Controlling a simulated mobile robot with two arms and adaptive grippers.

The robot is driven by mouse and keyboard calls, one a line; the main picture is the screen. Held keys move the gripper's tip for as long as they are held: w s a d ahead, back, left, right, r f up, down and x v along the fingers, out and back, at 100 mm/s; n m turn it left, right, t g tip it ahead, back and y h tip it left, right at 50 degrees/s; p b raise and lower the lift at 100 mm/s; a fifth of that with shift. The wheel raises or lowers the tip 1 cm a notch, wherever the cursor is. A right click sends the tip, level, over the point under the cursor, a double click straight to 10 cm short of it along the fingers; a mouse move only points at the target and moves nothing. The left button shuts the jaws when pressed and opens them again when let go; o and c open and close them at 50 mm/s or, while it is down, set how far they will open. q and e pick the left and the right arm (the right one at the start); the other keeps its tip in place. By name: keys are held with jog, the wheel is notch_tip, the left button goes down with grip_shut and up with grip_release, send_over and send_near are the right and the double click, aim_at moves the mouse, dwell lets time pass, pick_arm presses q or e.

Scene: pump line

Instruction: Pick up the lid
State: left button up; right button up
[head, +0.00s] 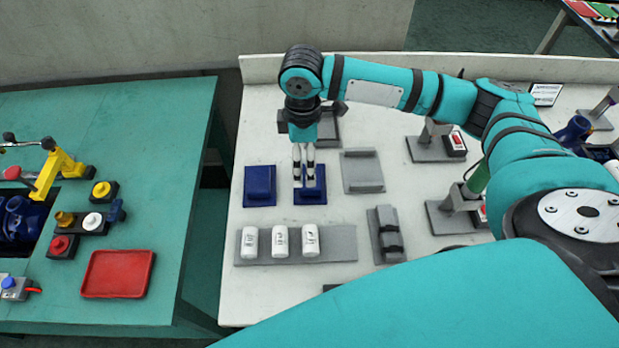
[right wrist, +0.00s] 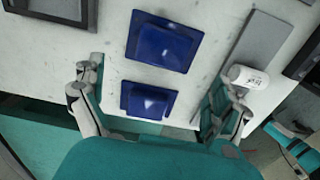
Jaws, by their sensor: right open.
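Two blue square lid-like pieces with raised middles lie on the white table, a left one (head: 260,185) and a right one (head: 316,190). The pictures do not tell which is the lid meant. My right gripper (head: 304,178) points straight down over the right blue piece, and its fingers hide part of it. In the right wrist view, the gripper (right wrist: 157,88) has its fingers spread wide with nothing held. Two blue pieces show there, one farther up (right wrist: 165,42) and one lower (right wrist: 148,100) between the fingers. My left gripper is not in view.
A grey tray (head: 343,243) with several white cylinders lies in front of the blue pieces. A grey plate (head: 362,171) lies to their right, a grey block holder (head: 386,236) nearer. A teal bench (head: 120,120) with a red tray (head: 117,274) stands left, across a gap.

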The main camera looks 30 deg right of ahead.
aim_at(305, 176)
notch_tip(305, 176, down, 2)
jog(key=shift+f, duration=0.1)
jog(key=shift+s+f+p, duration=0.1)
jog(key=shift+f+p, duration=0.2)
jog(key=shift+f, duration=2.4)
jog(key=c, duration=1.2)
